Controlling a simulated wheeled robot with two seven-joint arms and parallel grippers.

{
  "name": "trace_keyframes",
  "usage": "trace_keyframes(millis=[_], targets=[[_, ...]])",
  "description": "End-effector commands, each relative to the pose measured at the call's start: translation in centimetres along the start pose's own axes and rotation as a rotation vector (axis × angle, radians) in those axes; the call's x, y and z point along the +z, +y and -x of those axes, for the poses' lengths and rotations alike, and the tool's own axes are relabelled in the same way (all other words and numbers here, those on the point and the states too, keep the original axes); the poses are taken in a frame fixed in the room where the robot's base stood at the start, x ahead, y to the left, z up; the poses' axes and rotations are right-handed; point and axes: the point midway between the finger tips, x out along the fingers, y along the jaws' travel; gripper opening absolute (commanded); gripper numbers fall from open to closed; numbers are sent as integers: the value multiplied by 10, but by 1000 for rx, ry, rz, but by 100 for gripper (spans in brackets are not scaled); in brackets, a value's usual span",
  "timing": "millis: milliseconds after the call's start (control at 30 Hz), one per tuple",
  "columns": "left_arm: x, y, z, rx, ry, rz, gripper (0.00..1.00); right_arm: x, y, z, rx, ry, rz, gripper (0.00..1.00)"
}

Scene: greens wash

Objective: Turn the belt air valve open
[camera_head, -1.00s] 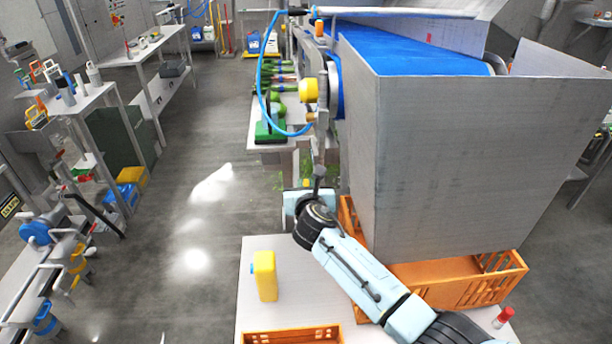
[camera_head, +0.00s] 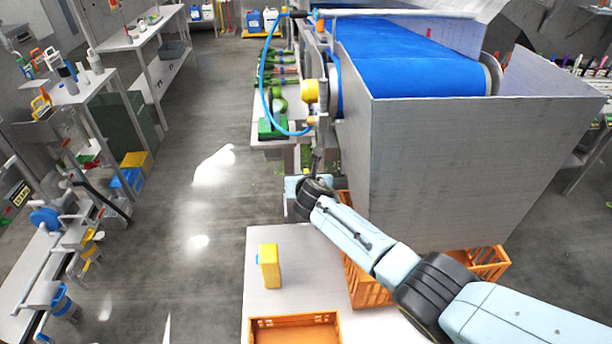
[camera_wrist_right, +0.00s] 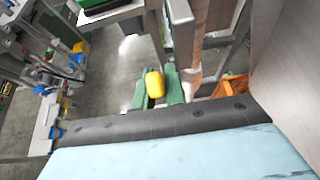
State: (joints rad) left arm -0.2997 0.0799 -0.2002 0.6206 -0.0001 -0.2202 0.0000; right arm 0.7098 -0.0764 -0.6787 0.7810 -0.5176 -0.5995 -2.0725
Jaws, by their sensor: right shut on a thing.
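The belt air valve is at the near end of the blue belt (camera_head: 400,66), where the blue hose (camera_head: 264,92) loops down to a small orange fitting (camera_head: 312,120). My right gripper (camera_head: 319,152) is up against the fittings just below it; my wrist hides part of the contact. In the right wrist view, a yellow handle-like piece (camera_wrist_right: 155,84) sits between the greenish fingers of my right gripper (camera_wrist_right: 157,92), which is shut on it. The handle's exact angle cannot be told. My left gripper is out of view.
A large grey hopper (camera_head: 470,165) stands right beside my arm, over an orange crate (camera_head: 490,262). The floor aisle to the left is clear.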

Motion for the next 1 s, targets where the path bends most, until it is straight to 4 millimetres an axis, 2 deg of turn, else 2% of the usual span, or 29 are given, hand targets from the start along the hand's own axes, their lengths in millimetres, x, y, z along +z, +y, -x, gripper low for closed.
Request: trace_keyframes(millis=[33, 167, 200, 633, 1000], targets=[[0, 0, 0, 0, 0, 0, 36, -1, 1, 0, 1, 1, -1, 16], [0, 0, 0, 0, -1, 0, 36, 0, 0, 0, 1, 0, -1, 34], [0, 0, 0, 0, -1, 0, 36, 0, 0, 0, 0, 0, 0, 35], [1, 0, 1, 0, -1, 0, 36, 1, -1, 6, -1, -3, 1, 35], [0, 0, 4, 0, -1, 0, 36, 0, -1, 43, 0, -2, 0, 35]])
